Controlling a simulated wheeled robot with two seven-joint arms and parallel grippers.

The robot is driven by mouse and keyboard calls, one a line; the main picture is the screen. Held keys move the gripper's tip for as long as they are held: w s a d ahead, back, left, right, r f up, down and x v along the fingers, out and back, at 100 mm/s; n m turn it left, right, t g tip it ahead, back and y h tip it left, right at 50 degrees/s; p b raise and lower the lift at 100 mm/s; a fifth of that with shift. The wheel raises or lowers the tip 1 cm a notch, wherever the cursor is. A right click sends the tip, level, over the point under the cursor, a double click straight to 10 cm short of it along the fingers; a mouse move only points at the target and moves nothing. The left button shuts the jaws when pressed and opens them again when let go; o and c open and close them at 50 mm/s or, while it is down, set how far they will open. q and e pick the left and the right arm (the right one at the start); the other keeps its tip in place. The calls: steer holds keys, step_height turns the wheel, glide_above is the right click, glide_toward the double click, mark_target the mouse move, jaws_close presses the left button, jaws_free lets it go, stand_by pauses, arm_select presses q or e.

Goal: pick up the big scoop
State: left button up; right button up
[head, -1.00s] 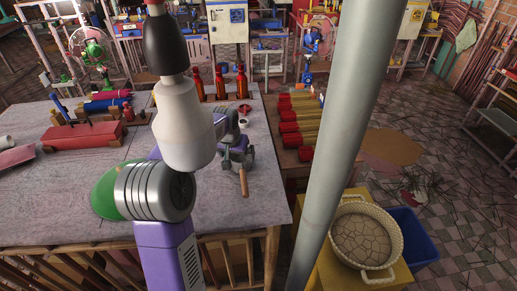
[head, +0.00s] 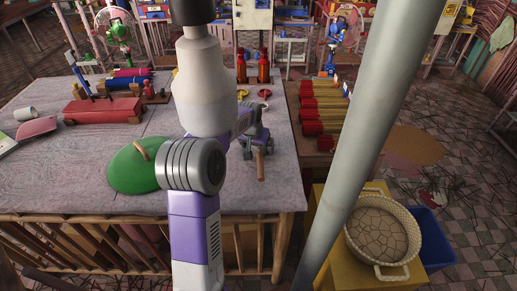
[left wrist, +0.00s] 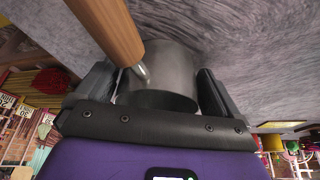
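The big scoop shows in the left wrist view as a dark grey metal cup (left wrist: 165,82) with a wooden handle (left wrist: 110,28) rising toward the upper left. In the head view its handle (head: 260,166) sticks out toward me near the table's right front corner; the cup is mostly hidden by my gripper. My left gripper (head: 254,142) is over the scoop, and in the wrist view its dark fingers (left wrist: 157,92) stand on both sides of the cup, very close to it. I cannot tell whether they press on it. My right gripper is not in view.
A green rounded object (head: 133,172) lies beside my left arm. A red box (head: 102,111) and blue and red rolls stand farther left. Red bottles (head: 264,68) are behind. A grey pole (head: 375,140) and a basket (head: 409,238) stand to the right.

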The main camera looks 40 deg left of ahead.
arm_select(q)
steer(key=c, duration=0.8)
steer(key=shift+o, duration=0.2)
step_height(320, 180, up, 10)
steer(key=p, duration=0.4)
